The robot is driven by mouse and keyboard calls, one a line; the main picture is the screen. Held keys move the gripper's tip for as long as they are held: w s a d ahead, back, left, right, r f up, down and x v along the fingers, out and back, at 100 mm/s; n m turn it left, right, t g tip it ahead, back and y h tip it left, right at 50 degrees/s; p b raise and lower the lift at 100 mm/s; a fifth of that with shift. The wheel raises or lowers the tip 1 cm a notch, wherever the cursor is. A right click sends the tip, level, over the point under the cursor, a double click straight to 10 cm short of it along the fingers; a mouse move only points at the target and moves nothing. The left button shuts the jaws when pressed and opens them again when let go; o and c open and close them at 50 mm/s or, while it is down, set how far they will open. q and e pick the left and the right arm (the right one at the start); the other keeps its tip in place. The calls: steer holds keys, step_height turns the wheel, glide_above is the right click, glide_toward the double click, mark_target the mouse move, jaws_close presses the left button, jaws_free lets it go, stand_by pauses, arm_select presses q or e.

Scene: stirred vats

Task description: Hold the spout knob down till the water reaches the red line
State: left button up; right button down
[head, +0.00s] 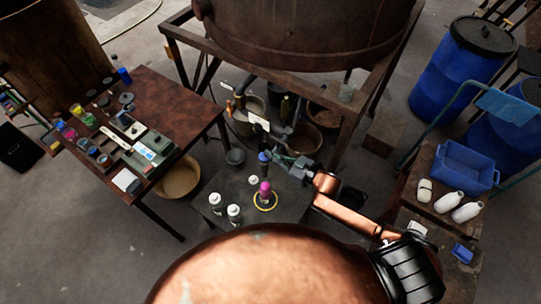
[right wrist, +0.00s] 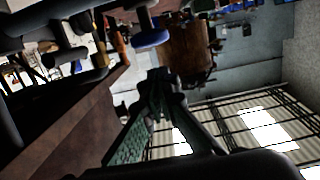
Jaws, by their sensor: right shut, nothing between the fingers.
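A large rusty vat (head: 300,35) stands on a frame at the top of the head view. A dark pipe with a bend, seemingly its spout (head: 245,85), sits below it at the left, with white tags nearby. I cannot make out a spout knob for certain, nor the red line or water level. My right gripper (head: 276,159) reaches under the vat's front edge, shut and empty. Its fingertips are close to a dark blue-topped upright thing (head: 263,157); contact cannot be told. In the right wrist view the shut fingers (right wrist: 160,80) point toward a blue disc (right wrist: 151,38). My left gripper is out of view.
A low dark table (head: 290,208) holds white bottles (head: 234,214) and a magenta-topped bottle (head: 265,188) in a yellow ring. A brown bench (head: 160,92) with jars stands left. Blue barrels (head: 450,70) and a blue crate (head: 466,166) stand right. Buckets crowd beneath the vat.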

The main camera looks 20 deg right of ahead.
steer(key=b+v, duration=0.1)
steer(key=v, duration=0.8)
steer(key=shift+s+d, duration=0.25)
steer(key=d+f+m+h+b, duration=0.1)
steer(key=d+f+h, duration=0.3)
steer(key=f, duration=0.5)
steer(key=d+f+m+h+b, duration=0.1)
steer(key=d+f+m, duration=0.1)
steer(key=d+f, duration=0.5)
steer(key=s+d+f+m+g+h+b, duration=0.1)
steer(key=s+d+f, duration=0.15)
steer(key=f, duration=0.45)
steer(key=s+d+f+g+h, duration=0.15)
steer(key=s+f, duration=0.25)
steer(key=f, duration=0.4)
steer(key=s+d+f+m+g+h+b, duration=0.1)
steer(key=s+d+f+h, duration=0.15)
steer(key=f, duration=0.45)
steer(key=s+a+f+m+g+b, duration=0.15)
steer(key=s+f+g, duration=0.35)
steer(key=s+f, duration=1.3)
steer(key=s+a+f+g, duration=0.1)
steer(key=s+a+f, duration=0.2)
steer(key=s, duration=0.6)
steer(key=s+a+f+g, duration=0.2)
steer(key=s+a+f, duration=0.1)
steer(key=s, duration=0.6)
steer(key=shift+s+a+b, duration=0.3)
steer(key=shift+a, duration=0.1)
